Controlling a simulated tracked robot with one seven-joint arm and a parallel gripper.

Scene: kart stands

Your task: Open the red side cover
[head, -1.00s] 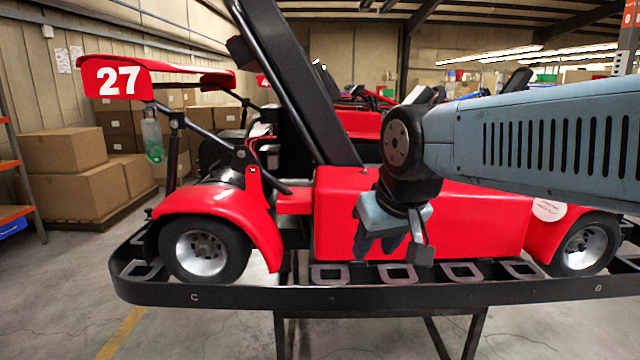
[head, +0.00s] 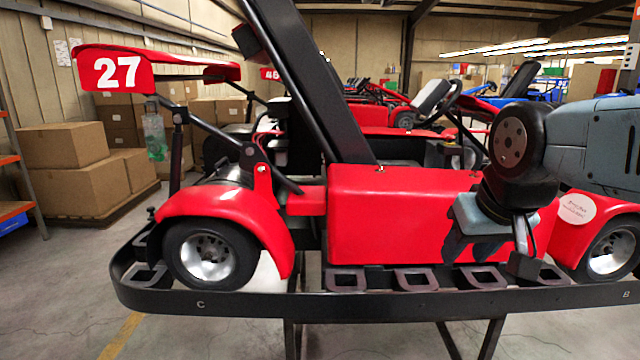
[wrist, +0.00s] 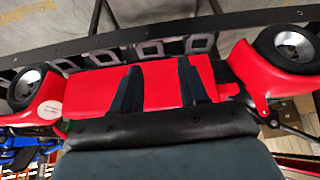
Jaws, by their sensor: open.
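The red side cover (head: 400,215) is a long smooth panel low on the kart's near side, between the two wheels. It sits flat in place. In the wrist view, the picture is upside down and the cover (wrist: 155,85) fills the middle, behind my fingers. My gripper (head: 474,248) is in front of the cover's right half in the head view, pointing down. Its two dark fingers also show in the wrist view (wrist: 158,88), spread apart with nothing between them. I cannot tell whether the fingertips touch the cover. My wrist hides part of the cover's right end.
The kart rests on a black stand with a raised rim (head: 400,304) and slotted plates (head: 417,279). A red rear wing with number 27 (head: 118,73) is at left. A black slanted post (head: 320,90) rises mid-kart. Cardboard boxes (head: 70,150) stand at far left.

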